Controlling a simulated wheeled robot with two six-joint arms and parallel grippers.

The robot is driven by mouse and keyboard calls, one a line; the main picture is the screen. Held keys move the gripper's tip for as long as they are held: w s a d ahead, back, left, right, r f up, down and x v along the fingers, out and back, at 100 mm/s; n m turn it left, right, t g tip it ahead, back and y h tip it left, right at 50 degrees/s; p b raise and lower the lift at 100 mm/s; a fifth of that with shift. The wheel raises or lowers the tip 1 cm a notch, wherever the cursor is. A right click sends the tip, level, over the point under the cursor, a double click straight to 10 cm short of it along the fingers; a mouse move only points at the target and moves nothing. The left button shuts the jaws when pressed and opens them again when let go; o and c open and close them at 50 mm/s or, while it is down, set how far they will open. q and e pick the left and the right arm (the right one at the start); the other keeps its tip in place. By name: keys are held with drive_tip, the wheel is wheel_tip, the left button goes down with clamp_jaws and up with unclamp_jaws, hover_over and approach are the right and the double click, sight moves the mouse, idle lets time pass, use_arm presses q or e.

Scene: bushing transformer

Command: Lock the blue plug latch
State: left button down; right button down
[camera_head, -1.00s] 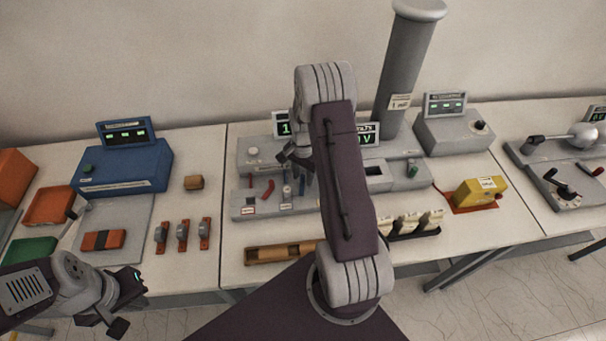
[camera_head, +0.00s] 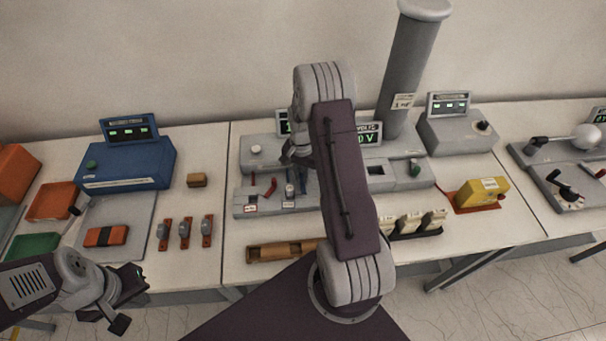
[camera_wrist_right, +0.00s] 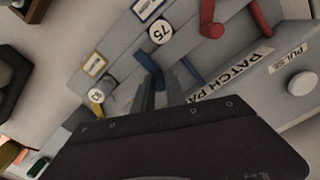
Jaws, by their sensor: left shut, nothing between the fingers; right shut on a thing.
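The patch panel (camera_head: 265,207) stands mid-table, with red levers and a blue latch near its front. The blue latch (camera_wrist_right: 149,63) shows in the right wrist view beside a round "75" label, with another blue piece (camera_wrist_right: 193,70) to its right. My right gripper (camera_wrist_right: 155,95) reaches down to the panel and is shut on the blue latch; its fingers hide part of the latch. In the head view my right gripper (camera_head: 298,165) is partly covered by its own arm. My left gripper (camera_head: 132,298) is shut and empty, low at the left, in front of the table.
Red levers (camera_wrist_right: 212,24) lie close to the blue latch. A white button (camera_wrist_right: 302,83) marked "PULSE" is on the raised panel. Orange-and-grey parts (camera_head: 185,233), a wooden tray (camera_head: 262,252) and a yellow block (camera_head: 482,193) stand nearby. A grey column (camera_head: 405,80) rises behind.

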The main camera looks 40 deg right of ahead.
sight(302, 174)
drive_tip(key=c, duration=1.4)
unclamp_jaws()
drive_tip(key=shift+o, duration=0.2)
drive_tip(key=shift+r, duration=0.1)
wheel_tip(302, 174, up, 9)
drive_tip(key=shift+f+b, duration=0.1)
drive_tip(key=shift+b, duration=0.65)
